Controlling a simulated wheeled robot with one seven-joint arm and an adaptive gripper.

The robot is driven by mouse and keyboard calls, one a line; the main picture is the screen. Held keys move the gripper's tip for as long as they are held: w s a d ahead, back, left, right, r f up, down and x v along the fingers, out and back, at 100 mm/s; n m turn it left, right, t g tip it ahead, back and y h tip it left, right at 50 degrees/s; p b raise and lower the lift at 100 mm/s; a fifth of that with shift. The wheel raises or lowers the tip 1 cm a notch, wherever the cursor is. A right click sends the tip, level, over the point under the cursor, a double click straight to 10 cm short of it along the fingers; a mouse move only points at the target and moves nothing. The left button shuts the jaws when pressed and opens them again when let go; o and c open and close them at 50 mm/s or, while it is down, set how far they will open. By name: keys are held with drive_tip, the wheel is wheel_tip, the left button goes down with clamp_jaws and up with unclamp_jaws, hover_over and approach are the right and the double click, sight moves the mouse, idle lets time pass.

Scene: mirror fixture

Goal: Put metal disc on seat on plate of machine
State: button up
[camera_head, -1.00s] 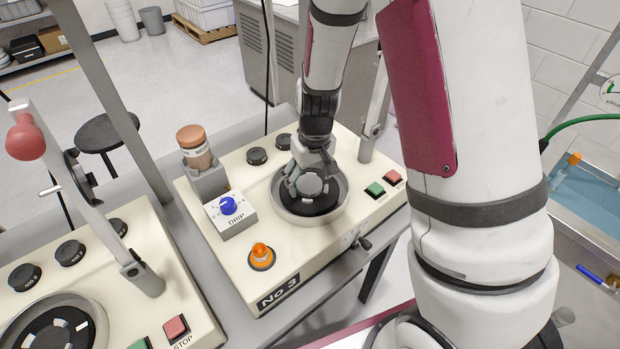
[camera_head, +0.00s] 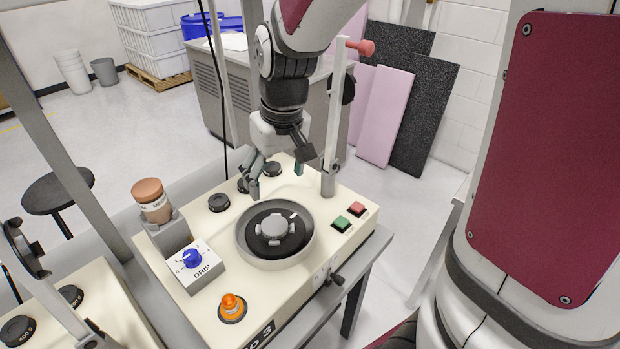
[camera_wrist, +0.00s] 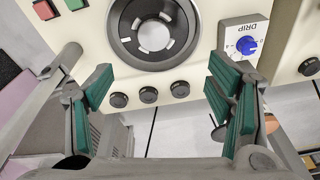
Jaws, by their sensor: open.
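The metal disc (camera_head: 274,228), grey and round, lies flat at the middle of the dark plate (camera_head: 262,246) in the round bowl of machine No 3 (camera_head: 205,318). Light tabs stand around it on the plate. It also shows in the wrist view (camera_wrist: 154,36), among the tabs, apart from my fingers. The seat under the disc is hidden. My gripper (camera_head: 277,177) is open and empty, raised above the back of the machine, behind the bowl. In the wrist view its green-padded fingers (camera_wrist: 160,98) stand wide apart.
An upright lever post (camera_head: 333,130) with a red knob (camera_head: 360,47) stands right of my gripper. A brown-capped bottle (camera_head: 152,200), the DRIP box (camera_head: 192,266) and an orange button (camera_head: 231,307) are on the left. Green (camera_head: 341,224) and red (camera_head: 357,209) buttons sit right. Black knobs line the back.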

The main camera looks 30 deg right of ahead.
drive_tip(key=s+r+t, duration=0.1)
drive_tip(key=s+r, duration=0.4)
drive_tip(key=s, duration=0.3)
drive_tip(key=s+r+m+t, duration=0.1)
drive_tip(key=s+r+t, duration=0.1)
drive_tip(key=s+r, duration=0.4)
drive_tip(key=s, duration=0.2)
drive_tip(key=shift+s+d+h, duration=0.15)
drive_tip(key=shift+s+h, duration=0.15)
